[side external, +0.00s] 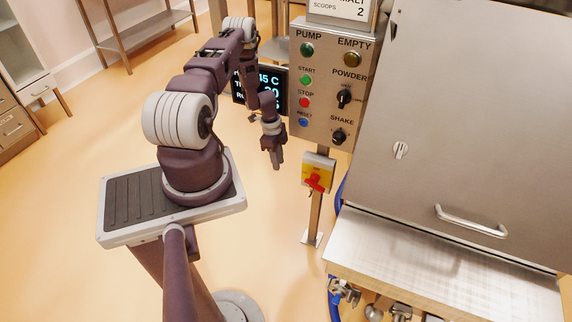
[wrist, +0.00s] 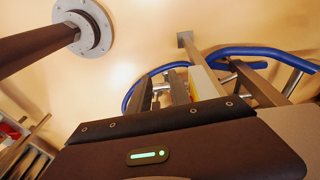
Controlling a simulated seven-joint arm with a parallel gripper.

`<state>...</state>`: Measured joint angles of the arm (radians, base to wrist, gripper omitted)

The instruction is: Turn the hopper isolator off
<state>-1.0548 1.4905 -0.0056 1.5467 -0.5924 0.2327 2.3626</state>
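The hopper isolator (side external: 318,172) is a yellow box with a red rotary handle (side external: 316,182), on a post below the control panel in the side external view. The handle's exact setting is too small to read. My gripper (side external: 278,164) hangs fingers-down to the left of the isolator, apart from it. In the wrist view, the two grey fingers of my gripper (wrist: 162,90) show a gap between them with nothing held. The yellow edge of the isolator (wrist: 203,78) shows just right of the fingers; its red handle is not visible there.
The control panel (side external: 323,90) with buttons and black knobs stands above the isolator. A dark display (side external: 268,84) is behind my arm. The steel hopper cabinet (side external: 455,130) and its ledge (side external: 440,262) fill the right. Blue hoses (wrist: 240,50) run near the post. Floor left of the post is clear.

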